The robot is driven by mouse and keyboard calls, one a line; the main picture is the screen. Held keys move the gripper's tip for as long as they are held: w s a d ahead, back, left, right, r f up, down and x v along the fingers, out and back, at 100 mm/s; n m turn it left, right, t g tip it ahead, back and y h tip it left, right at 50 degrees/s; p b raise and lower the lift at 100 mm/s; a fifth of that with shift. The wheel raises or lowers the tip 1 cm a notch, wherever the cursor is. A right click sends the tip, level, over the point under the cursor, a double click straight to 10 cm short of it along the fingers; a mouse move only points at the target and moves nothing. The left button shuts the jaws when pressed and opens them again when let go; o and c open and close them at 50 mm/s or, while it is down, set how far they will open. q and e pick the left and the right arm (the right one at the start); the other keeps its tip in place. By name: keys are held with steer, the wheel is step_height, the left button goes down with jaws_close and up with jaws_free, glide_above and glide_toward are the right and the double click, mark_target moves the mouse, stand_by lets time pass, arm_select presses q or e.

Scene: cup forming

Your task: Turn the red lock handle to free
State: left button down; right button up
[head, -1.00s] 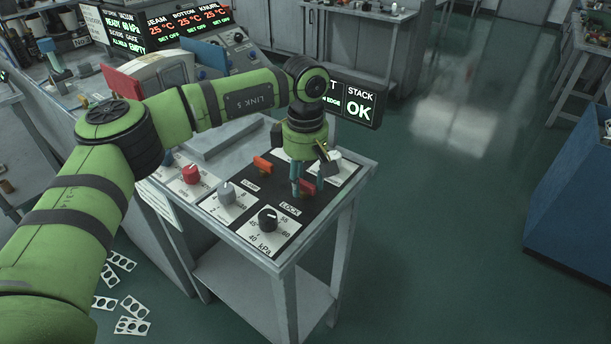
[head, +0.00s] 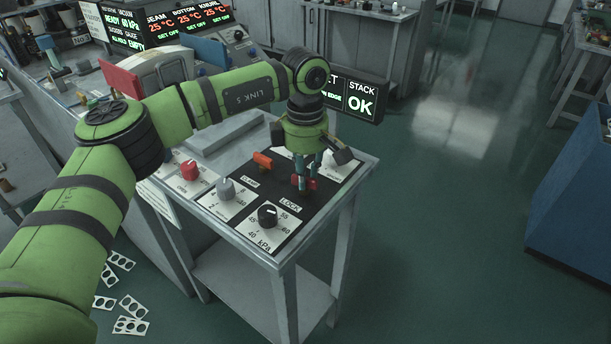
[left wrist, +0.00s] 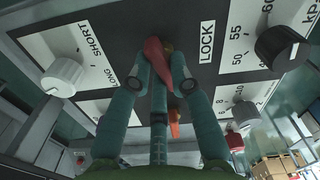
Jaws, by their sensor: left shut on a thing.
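The red lock handle (head: 312,183) is on the black panel beside the LOCK label, partly hidden by my fingers in the head view. My left gripper (head: 304,180) points down over it and is shut on it. In the left wrist view the red handle (left wrist: 156,58) lies between the fingertips of my left gripper (left wrist: 158,68), next to the LOCK label. The fingers hide parts of it, so its exact angle is hard to tell. My right gripper is not in view.
An orange handle (head: 263,160) by the CLAMP label, a black kPa knob (head: 268,214), a grey knob (head: 226,187) and a red knob (head: 190,169) stand on the table top. A white knob (left wrist: 62,76) is by SHORT/LONG. A display reading OK (head: 361,103) stands behind.

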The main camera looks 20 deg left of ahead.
arm_select(q)
steer(key=n+b, duration=0.1)
steer(key=n, duration=0.2)
steer(key=shift+f+n, duration=0.1)
steer(key=shift+n, duration=0.3)
steer(key=n+b, duration=0.1)
steer(key=n, duration=0.2)
steer(key=shift+a+n, duration=0.15)
steer(key=shift+n, duration=0.15)
steer(key=n+b, duration=0.1)
steer(key=n, duration=0.3)
steer(key=shift+s, duration=0.1)
steer(key=shift+n+b, duration=0.35)
steer(key=shift+n, duration=1.05)
steer(key=shift+a, duration=0.1)
steer(key=c, duration=1.1)
jaws_free()
